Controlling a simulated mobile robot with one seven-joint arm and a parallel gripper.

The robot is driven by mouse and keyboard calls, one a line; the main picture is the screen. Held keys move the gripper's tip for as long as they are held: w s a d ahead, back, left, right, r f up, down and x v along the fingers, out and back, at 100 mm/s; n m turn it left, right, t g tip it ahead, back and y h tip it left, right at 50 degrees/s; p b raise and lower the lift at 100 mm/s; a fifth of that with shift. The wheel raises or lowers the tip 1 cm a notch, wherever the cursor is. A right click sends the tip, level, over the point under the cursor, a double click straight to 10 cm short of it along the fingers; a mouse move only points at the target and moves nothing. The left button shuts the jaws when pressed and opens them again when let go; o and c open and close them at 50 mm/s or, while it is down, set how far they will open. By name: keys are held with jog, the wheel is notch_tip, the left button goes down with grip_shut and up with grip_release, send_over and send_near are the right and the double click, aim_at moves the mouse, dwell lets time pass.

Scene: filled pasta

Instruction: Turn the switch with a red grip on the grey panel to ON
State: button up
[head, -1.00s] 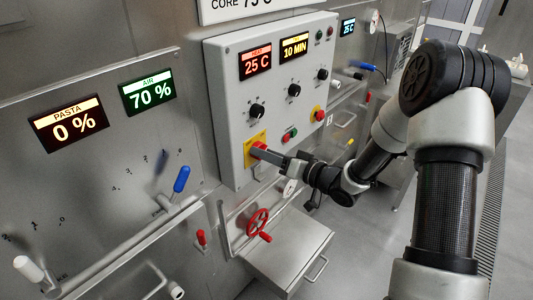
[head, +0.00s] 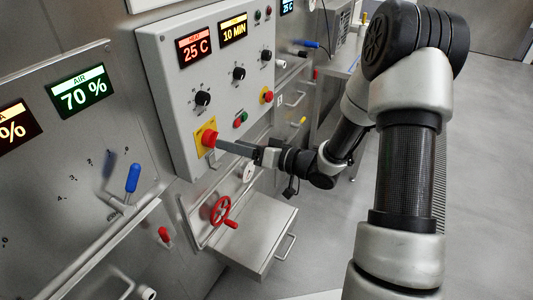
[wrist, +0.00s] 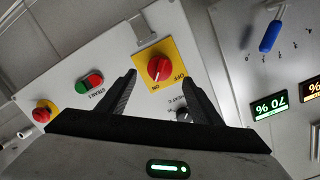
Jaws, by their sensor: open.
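The switch's red grip (head: 209,138) sits on a yellow plate at the lower left of the grey panel (head: 178,108). In the wrist view the red grip (wrist: 159,68) shows between my two dark fingers, with ON and OFF lettering on the yellow plate (wrist: 172,50). A pale mark on the grip points down in that view, toward the ON lettering. My gripper (head: 224,146) is open at the switch; in the wrist view its fingertips (wrist: 160,73) lie either side of the grip, with gaps. I cannot tell whether the tips reach its depth.
The panel also carries black knobs (head: 203,98), a red-and-green button pair (head: 240,119) and another red knob on yellow (head: 267,96). Its displays read 25 C (head: 194,48) and 10 MIN (head: 233,29). A red handwheel (head: 221,210) and a steel box (head: 262,235) are below.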

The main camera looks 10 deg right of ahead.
jog(key=v, duration=1.1)
jog(key=shift+s+d, duration=0.2)
